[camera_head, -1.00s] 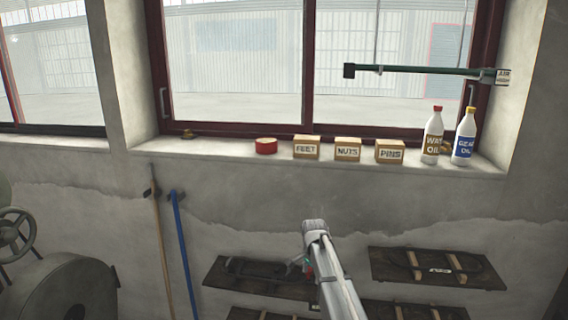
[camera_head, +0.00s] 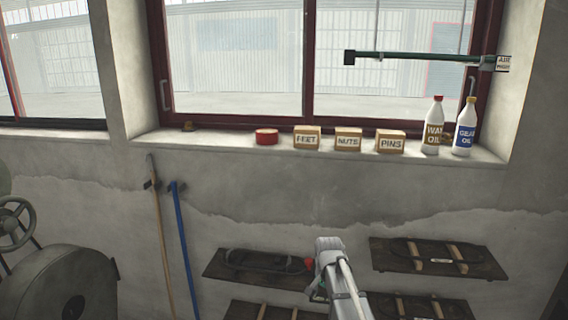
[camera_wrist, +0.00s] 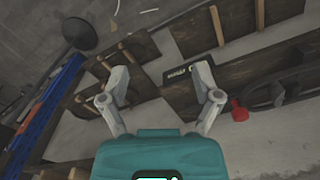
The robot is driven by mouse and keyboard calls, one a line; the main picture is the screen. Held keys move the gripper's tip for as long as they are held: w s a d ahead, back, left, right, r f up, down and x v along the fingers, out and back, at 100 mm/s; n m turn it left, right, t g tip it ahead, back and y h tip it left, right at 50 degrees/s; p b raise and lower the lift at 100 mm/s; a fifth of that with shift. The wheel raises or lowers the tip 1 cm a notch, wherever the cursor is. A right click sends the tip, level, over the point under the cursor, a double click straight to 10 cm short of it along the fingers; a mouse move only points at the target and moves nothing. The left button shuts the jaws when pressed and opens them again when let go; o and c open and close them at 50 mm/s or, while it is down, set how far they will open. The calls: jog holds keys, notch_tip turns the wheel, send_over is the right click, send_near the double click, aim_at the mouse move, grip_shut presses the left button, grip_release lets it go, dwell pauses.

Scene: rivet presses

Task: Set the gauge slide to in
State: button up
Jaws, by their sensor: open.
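My gripper (camera_wrist: 163,85) shows in the wrist view with its two fingers spread apart and nothing between them. It faces the dark wall boards from a distance. In the head view my arm rises at the bottom centre, in front of the boards, and the fingers cannot be made out there. I cannot identify the gauge slide or a rivet press in either view.
Dark wall boards (camera_head: 440,258) hang below the window sill. The sill carries a red tin (camera_head: 267,136), boxes marked FEET (camera_head: 307,140), NUTS (camera_head: 348,141) and PINS (camera_head: 390,143), and two oil bottles (camera_head: 433,128). A blue pole (camera_head: 184,250) and a handwheel machine (camera_head: 62,290) stand left.

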jog(key=s+d+f+n+b, duration=0.2)
jog(key=s+f+n, duration=0.1)
jog(key=s, duration=0.6)
jog(key=s+d+f+n+b, duration=0.2)
jog(key=s+f+n+b, duration=0.1)
jog(key=s, duration=0.6)
jog(key=shift+f+n+b, duration=0.25)
jog(key=shift+n+b, duration=0.05)
jog(key=shift+n, duration=0.3)
